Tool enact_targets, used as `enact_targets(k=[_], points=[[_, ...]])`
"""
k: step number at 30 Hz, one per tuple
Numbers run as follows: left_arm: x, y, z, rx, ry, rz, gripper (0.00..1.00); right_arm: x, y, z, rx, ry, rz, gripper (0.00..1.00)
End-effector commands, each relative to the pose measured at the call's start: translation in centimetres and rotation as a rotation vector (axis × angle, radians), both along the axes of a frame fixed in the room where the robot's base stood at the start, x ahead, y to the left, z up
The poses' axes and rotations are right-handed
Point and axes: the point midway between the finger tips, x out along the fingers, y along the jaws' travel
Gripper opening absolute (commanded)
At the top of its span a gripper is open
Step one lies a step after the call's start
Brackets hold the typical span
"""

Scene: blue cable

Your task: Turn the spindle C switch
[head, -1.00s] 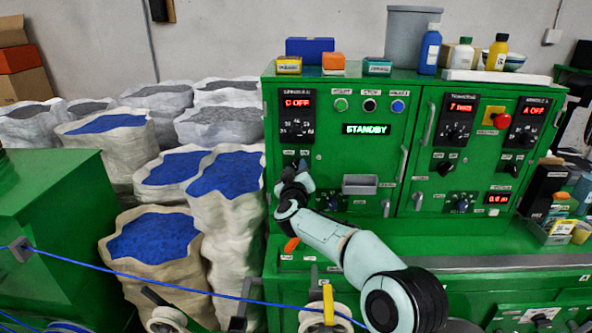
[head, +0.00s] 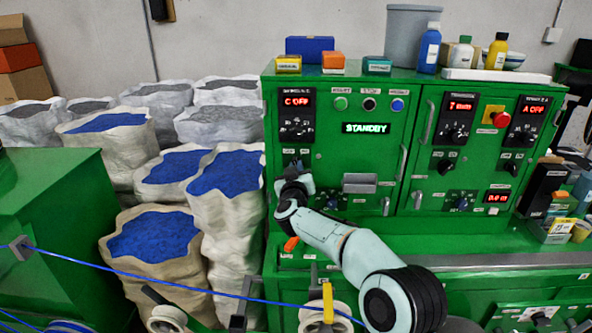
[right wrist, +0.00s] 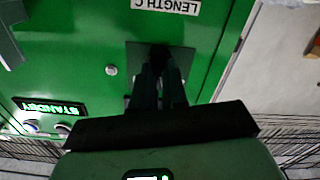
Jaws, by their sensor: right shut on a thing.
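The spindle C panel (head: 297,112) is at the upper left of the green cabinet, and its red display reads "C OFF". My right gripper (head: 294,171) is at the cabinet front just below that panel. In the right wrist view, which shows the cabinet upside down, the fingers of my right gripper (right wrist: 158,85) are shut on a small black switch knob (right wrist: 158,55) on a dark plate (right wrist: 181,60). The fingers and my wrist hide much of the knob, so its angle cannot be told. My left gripper is not in view.
The green display (head: 366,128) reads "STANDBY". A grey box-shaped fixture (head: 359,183) sits right of my gripper. A blue cable (head: 180,282) runs across the front below my arm. Sacks of blue granules (head: 226,172) stand left of the cabinet.

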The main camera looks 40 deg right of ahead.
Motion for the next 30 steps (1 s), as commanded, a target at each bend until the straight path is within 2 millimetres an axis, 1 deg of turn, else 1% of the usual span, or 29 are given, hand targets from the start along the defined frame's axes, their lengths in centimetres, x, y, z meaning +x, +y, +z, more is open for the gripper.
enact_targets(k=[18,24,30], points=[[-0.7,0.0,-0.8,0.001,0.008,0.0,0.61,-0.1,-0.1,0.0,0.429,-0.364,0.0,0.0],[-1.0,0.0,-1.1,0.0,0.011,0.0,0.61,-0.1,-0.1,0.1,0.529,-0.449,0.001,0.0],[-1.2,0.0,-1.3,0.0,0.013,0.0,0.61,-0.1,-0.1,0.1,0.593,-0.503,0.001,0.0]])
